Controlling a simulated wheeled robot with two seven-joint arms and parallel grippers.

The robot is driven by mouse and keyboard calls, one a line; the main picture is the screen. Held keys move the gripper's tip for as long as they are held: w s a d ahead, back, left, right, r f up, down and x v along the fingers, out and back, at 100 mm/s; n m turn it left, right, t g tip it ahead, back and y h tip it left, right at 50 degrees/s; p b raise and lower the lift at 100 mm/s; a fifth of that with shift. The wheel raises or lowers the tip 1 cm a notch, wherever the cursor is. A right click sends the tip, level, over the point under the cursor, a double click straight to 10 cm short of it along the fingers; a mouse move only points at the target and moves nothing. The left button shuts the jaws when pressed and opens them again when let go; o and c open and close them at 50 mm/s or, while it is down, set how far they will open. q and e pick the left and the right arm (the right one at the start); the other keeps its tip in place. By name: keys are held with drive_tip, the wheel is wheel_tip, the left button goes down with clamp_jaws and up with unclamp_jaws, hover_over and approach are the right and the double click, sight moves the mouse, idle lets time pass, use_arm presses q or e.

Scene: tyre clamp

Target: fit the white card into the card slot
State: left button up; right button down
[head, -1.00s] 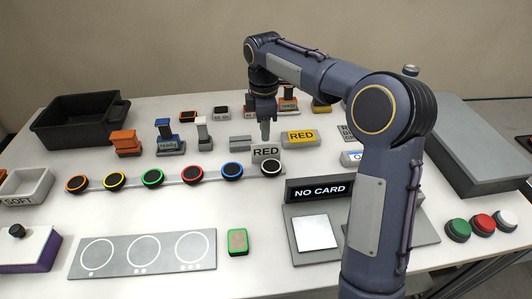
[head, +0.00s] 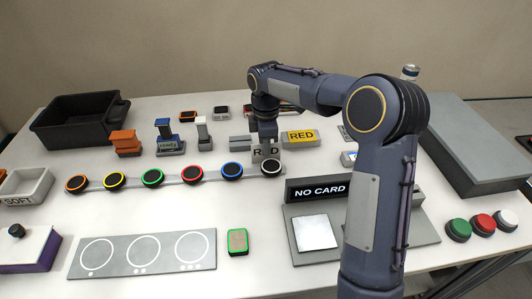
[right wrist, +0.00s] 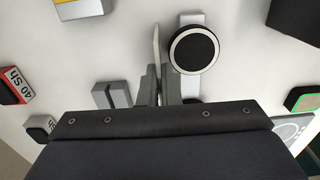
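The white card (head: 258,155), lettered in black, stands upright behind the row of round buttons in the head view. In the right wrist view the card (right wrist: 156,42) shows nearly edge-on as a thin white strip. My right gripper (head: 267,150) is down at the card, with a finger covering its middle letter. In the right wrist view the fingers (right wrist: 160,80) are close together around the card's line; whether they press on it I cannot tell. A grey block with a slit (head: 240,142) stands just left of the card. A panel reads NO CARD (head: 318,188). My left gripper is out of view.
A yellow RED plate (head: 301,137) stands right of the card. A black bin (head: 75,122) is at the back left.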

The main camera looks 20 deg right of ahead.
drive_tip(key=shift+r, duration=0.1)
idle(0.3)
drive_tip(key=shift+r, duration=0.5)
wheel_tip(320, 180, up, 2)
drive_tip(key=shift+a+r, duration=0.1)
drive_tip(key=shift+r, duration=0.1)
drive_tip(key=s+a+r, duration=0.2)
drive_tip(key=s+r, duration=0.2)
drive_tip(key=s, duration=0.2)
drive_tip(key=s+a+r+b, duration=0.1)
drive_tip(key=s+a+r, duration=0.2)
drive_tip(key=s+r, duration=0.2)
drive_tip(key=shift+s+a+r, duration=0.25)
drive_tip(key=shift+s+a, duration=0.05)
drive_tip(key=shift+s, duration=0.6)
